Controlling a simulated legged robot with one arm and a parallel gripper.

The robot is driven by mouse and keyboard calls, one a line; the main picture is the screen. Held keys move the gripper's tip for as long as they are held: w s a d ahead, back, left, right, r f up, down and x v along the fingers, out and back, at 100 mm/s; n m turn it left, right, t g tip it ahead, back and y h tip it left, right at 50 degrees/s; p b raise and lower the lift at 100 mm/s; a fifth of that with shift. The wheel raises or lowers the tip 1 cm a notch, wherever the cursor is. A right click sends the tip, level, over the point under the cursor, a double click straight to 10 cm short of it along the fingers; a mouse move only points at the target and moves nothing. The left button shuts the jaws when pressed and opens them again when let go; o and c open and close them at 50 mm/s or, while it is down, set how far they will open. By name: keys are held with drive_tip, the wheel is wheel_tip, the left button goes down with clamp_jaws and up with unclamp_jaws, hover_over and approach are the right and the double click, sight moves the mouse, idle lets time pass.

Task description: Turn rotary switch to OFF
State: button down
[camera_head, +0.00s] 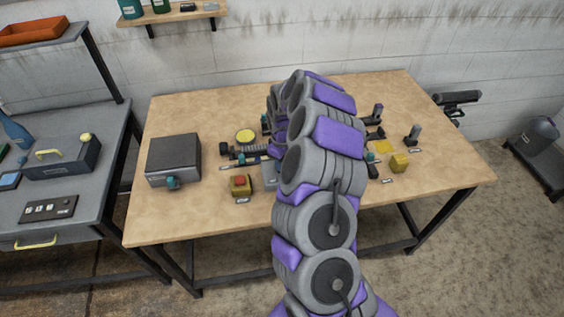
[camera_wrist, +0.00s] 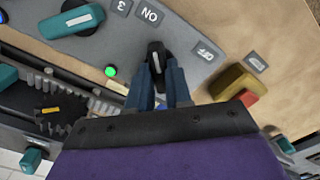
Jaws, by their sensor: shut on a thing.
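The rotary switch (camera_wrist: 156,50) is a black knob on a grey panel (camera_wrist: 188,75). In the wrist view my gripper (camera_wrist: 156,80) is shut on it, one blue-grey finger on each side. The knob's far end points up, near the ON label (camera_wrist: 150,14). The OFF label (camera_wrist: 207,52) is to its right. A green light (camera_wrist: 111,71) is lit left of the knob. In the head view my arm hides the gripper and the switch; only a grey part of the panel (camera_head: 269,177) shows beside the arm.
A yellow box with a red button (camera_wrist: 236,84) sits right of the panel; it also shows in the head view (camera_head: 240,186). A dark box (camera_head: 173,158) stands on the wooden table (camera_head: 205,222); the table's front left is clear.

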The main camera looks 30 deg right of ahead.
drive_tip(key=m+p, duration=0.3)
drive_tip(key=m, duration=0.2)
drive_tip(key=shift+d+r, duration=0.1)
drive_tip(key=shift+r, duration=0.05)
drive_tip(key=m+p, duration=0.1)
drive_tip(key=m, duration=0.2)
drive_tip(key=shift+m+p, duration=0.4)
drive_tip(key=m+p, duration=0.1)
drive_tip(key=m, duration=0.3)
drive_tip(key=shift+p, duration=0.35)
drive_tip(key=m+p, duration=0.1)
drive_tip(key=m, duration=0.3)
drive_tip(key=shift+m, duration=0.3)
drive_tip(key=c, duration=1)
unclamp_jaws()
drive_tip(key=shift+c, duration=0.2)
